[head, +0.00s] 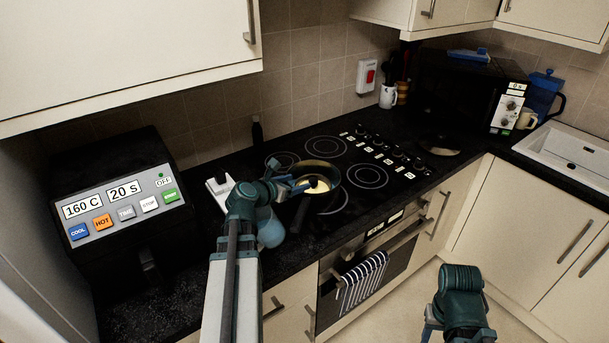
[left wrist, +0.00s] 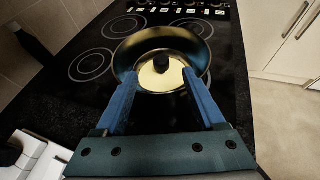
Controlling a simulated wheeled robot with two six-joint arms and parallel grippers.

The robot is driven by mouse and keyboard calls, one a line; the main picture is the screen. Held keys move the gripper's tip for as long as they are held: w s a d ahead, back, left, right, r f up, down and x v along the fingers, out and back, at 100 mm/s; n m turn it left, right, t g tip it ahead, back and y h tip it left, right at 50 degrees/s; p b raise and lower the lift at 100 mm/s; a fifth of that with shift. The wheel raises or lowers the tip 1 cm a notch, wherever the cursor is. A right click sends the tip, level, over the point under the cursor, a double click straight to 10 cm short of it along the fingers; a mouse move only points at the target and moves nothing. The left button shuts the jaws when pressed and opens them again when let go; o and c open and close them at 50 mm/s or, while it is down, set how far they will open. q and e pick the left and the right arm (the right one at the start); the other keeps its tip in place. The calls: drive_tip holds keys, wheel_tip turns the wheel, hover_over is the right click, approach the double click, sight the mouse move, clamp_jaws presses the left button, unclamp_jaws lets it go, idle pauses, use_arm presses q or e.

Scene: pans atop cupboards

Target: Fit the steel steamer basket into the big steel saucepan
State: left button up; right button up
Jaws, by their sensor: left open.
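A round pan (head: 330,178) with a dark, shiny wall and a dark handle stands on the hob. It also shows in the left wrist view (left wrist: 205,55). A cream disc with a black knob (left wrist: 161,63) sits inside it. I cannot tell whether this pan is the big steel saucepan, and I cannot make out a steel steamer basket. My left gripper (head: 304,186) is open above the near side of the pan. In the left wrist view its fingers (left wrist: 163,105) frame the disc from either side, and contact cannot be told.
A black machine (head: 115,215) with coloured buttons stands at the left. Wall cupboards (head: 130,50) overhang the counter. A microwave (head: 460,95) and a sink (head: 570,155) are at the right.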

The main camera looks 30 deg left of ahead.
use_arm(q)
drive_tip(key=shift+p+v, duration=0.75)
drive_tip(key=shift+v, duration=1.9)
